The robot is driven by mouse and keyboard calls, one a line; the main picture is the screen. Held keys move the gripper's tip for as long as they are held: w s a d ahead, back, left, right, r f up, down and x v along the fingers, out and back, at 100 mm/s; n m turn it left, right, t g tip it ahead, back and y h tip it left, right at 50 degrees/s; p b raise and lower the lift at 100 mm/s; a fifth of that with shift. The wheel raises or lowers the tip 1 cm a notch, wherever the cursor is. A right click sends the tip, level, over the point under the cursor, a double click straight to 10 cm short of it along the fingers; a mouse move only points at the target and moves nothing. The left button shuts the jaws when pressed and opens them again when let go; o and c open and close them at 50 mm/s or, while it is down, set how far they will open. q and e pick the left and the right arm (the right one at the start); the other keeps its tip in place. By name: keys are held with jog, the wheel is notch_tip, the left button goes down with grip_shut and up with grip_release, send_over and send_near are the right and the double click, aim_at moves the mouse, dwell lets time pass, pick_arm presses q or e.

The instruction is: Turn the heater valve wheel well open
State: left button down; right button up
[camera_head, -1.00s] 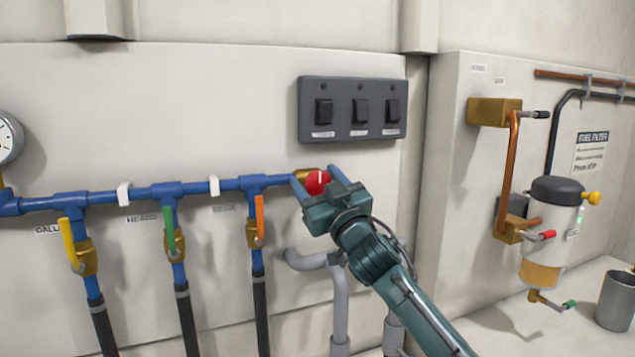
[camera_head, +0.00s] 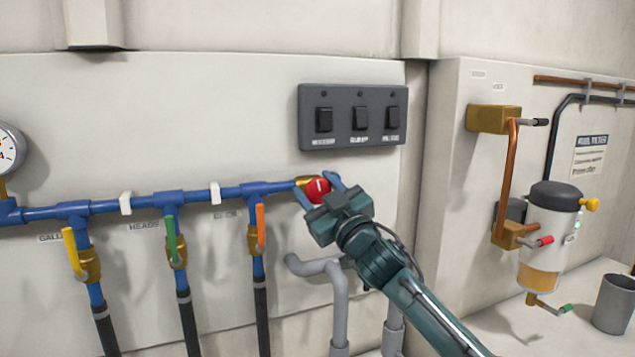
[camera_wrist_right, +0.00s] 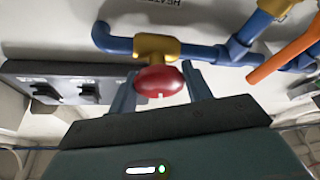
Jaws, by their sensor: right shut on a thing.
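The heater valve wheel is a round red knob (camera_head: 318,190) with a white mark, on a brass valve body (camera_head: 305,181) at the right end of the blue pipe. My right gripper (camera_head: 317,184) has one finger on each side of the wheel and is shut on it. In the right wrist view the red wheel (camera_wrist_right: 160,83) sits between the two blue-grey fingers (camera_wrist_right: 160,90), with the brass body (camera_wrist_right: 157,46) behind it. The white mark shows at the wheel's lower edge there. My left gripper is not in view.
A dark switch panel (camera_head: 352,117) is above the wheel. Orange (camera_head: 260,227), green (camera_head: 171,238) and yellow (camera_head: 72,252) lever handles hang from the blue pipe (camera_head: 110,206) to the left. Grey pipes (camera_head: 330,270) run below. A fuel filter (camera_head: 550,235) is at right.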

jog(key=n+g, duration=0.1)
jog(key=n, duration=0.2)
jog(key=n+g+y, duration=0.1)
jog(key=n, duration=0.2)
jog(key=n+g, duration=0.1)
jog(key=n, duration=0.1)
jog(key=n+g, duration=0.1)
jog(key=n, duration=0.2)
jog(key=shift+f+n+g+y, duration=0.1)
jog(key=shift+n+g+y, duration=0.2)
jog(key=shift+g+y, duration=0.1)
jog(key=o, duration=1)
jog(key=shift+a, duration=0.1)
jog(key=shift+c, duration=0.2)
jog(key=b+v, duration=0.2)
jog(key=v, duration=1.1)
jog(key=shift+s, duration=0.1)
